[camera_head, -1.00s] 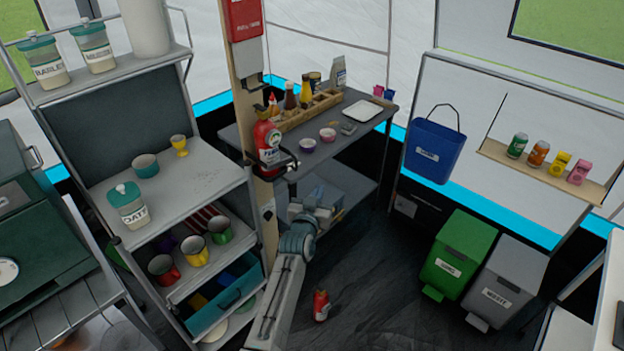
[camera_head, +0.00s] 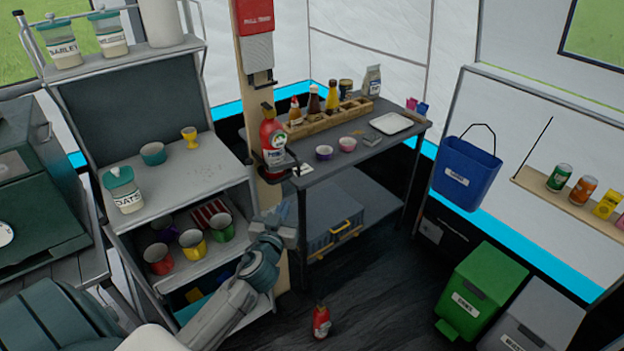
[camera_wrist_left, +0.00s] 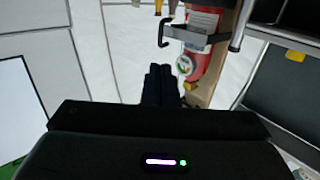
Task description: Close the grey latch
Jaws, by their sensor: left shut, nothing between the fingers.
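A red fire extinguisher (camera_head: 272,140) stands upright in a bracket on the wooden post. A grey band with a dark hook-shaped end crosses the extinguisher (camera_wrist_left: 203,52) in the left wrist view; I take this band (camera_wrist_left: 192,39) for the grey latch. Its dark end stands out to one side, apart from the extinguisher. In the head view the bracket (camera_head: 283,168) is small, and the latch's exact position is hard to tell. My left gripper (camera_head: 287,212) is below the bracket, beside the post. Its fingers (camera_wrist_left: 160,72) are shut and empty, apart from the band. My right gripper is not in view.
A shelf rack with mugs (camera_head: 193,243) stands left of the post. A grey table (camera_head: 340,160) with bottles and bowls stands right, a toolbox (camera_head: 335,240) below it. A small red item (camera_head: 321,321) is on the open floor. Green and grey bins stand right.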

